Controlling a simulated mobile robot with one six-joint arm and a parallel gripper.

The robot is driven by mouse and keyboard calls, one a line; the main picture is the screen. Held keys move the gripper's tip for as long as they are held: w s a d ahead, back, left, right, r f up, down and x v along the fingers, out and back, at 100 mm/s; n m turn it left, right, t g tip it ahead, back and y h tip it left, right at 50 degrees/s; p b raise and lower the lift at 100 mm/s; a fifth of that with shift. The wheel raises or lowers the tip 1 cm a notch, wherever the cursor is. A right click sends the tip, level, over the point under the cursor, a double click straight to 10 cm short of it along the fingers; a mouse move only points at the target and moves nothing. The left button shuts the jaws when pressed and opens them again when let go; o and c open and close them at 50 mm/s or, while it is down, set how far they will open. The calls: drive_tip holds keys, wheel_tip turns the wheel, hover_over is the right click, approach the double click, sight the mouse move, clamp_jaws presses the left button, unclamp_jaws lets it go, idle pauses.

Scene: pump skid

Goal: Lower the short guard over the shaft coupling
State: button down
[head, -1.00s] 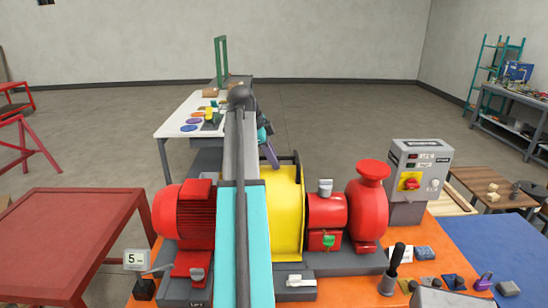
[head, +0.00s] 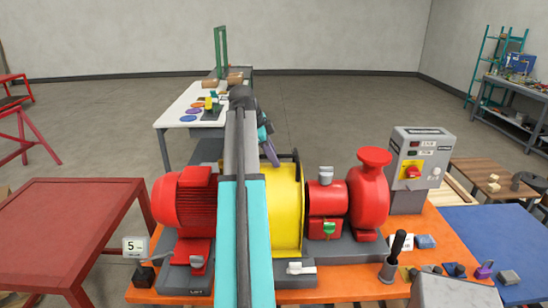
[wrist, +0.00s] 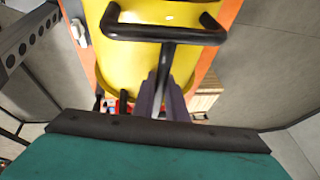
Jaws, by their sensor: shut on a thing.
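The yellow short guard (head: 285,205) is a curved cover between the red motor (head: 186,205) on the left and the red bearing housing (head: 325,210) on the right. In the wrist view the guard (wrist: 145,65) fills the upper middle, with its black handle (wrist: 165,33) on top. My gripper (head: 272,158) is at the handle, behind my teal arm in the head view. In the wrist view my gripper (wrist: 160,100) has its purple-grey fingers shut on the black handle. The shaft coupling is hidden. I cannot tell whether the guard touches the skid base.
The red pump (head: 368,195) and grey control box (head: 414,165) stand right of the guard. Small parts lie on the orange bench (head: 335,287). The red table (head: 70,225) at left is bare.

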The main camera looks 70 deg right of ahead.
drive_tip(key=shift+f, duration=0.35)
idle(0.9)
drive_tip(key=c, duration=1.7)
unclamp_jaws()
drive_tip(key=shift+a+f, duration=0.1)
drive_tip(key=shift+b, duration=0.3)
drive_tip(key=shift+b+v, duration=2.1)
drive_tip(key=shift+v, duration=4.85)
